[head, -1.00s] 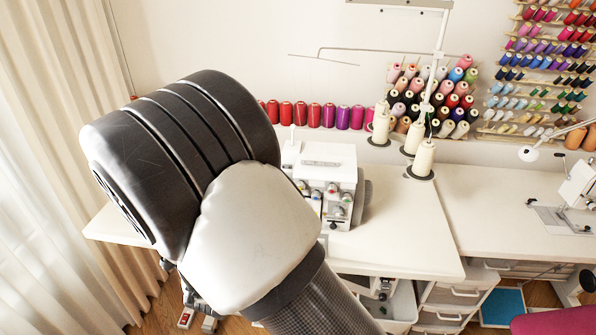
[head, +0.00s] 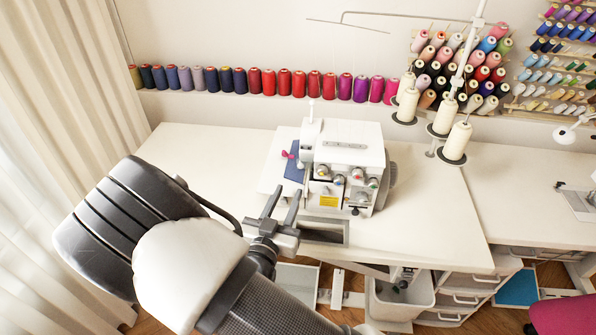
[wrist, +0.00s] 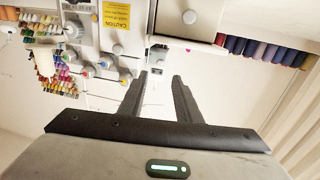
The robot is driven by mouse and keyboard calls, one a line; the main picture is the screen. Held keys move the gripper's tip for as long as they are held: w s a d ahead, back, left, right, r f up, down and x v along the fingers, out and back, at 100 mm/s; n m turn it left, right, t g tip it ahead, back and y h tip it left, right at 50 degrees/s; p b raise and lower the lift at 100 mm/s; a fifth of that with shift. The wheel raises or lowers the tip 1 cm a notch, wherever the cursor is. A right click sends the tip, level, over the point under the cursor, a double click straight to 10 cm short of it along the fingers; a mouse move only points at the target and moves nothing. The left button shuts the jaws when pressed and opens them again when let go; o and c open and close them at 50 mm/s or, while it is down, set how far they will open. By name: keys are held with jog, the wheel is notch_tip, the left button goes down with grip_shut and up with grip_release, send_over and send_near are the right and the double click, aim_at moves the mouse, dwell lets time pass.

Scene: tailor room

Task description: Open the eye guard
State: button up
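The white overlock sewing machine (head: 345,145) stands on the white table, left of the thread cones. Its front carries coloured dials and a yellow label. In the wrist view the machine (wrist: 140,12) appears inverted at the top, with a yellow caution label. I cannot clearly make out the eye guard; a small needle-area part (wrist: 158,57) shows just beyond my fingertips. My gripper (head: 287,196) is open and empty, in front of the machine's left side. The two fingers also show apart in the wrist view (wrist: 160,80), with nothing between them.
The white table (head: 190,145) has free room left of the machine. A blue pad (head: 294,160) with a pink item lies beside the machine. Cream thread cones (head: 456,140) stand to its right. A row of spools (head: 268,82) lines the wall. A curtain (head: 60,120) hangs at left.

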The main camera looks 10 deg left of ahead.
aim_at(300, 167)
jog(key=w, duration=0.6)
jog(key=w+d, duration=0.1)
jog(key=w, duration=0.2)
jog(key=shift+w, duration=0.3)
